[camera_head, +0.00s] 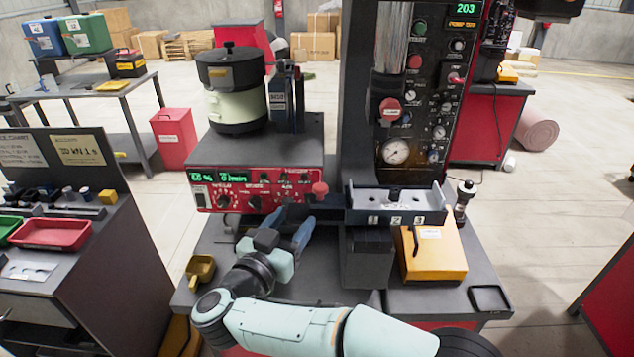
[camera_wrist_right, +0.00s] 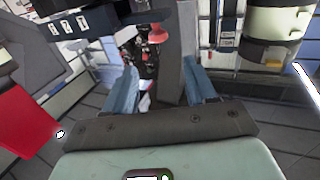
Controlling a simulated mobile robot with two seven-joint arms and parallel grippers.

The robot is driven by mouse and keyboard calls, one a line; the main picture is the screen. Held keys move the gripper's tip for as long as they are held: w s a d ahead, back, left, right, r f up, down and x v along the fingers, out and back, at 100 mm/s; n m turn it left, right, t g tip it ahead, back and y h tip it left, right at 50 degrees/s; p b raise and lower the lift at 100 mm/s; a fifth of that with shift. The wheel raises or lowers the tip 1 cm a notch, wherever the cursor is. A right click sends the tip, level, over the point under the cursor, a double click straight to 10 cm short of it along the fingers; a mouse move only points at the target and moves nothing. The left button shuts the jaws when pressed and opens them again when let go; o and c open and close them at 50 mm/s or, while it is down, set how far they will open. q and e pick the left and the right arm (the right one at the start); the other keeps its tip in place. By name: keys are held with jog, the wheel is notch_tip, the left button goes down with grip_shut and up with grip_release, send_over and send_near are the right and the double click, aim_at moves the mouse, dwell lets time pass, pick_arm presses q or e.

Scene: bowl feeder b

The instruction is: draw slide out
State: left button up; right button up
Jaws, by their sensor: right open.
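The dark block (camera_head: 395,207) with slots labelled 1, 2 and 3 sits on the front of the press, a black knob on its top; it also shows at the upper left in the right wrist view (camera_wrist_right: 85,22). I cannot tell which part is the slide. My right gripper (camera_head: 295,216) is open below that knob, its blue fingers apart (camera_wrist_right: 160,68). A dark bar (camera_wrist_right: 175,60) shows beyond them. My left gripper is not in view.
The bowl feeder (camera_head: 238,107) stands on its grey housing. A black tray (camera_head: 489,298) lies front right. A side bench with a red tray (camera_head: 50,234) stands left.

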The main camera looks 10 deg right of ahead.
aim_at(320, 186)
jog(key=p+x, duration=0.1)
jog(key=x, duration=1.2)
jog(key=shift+d+f, duration=0.1)
grip_shut()
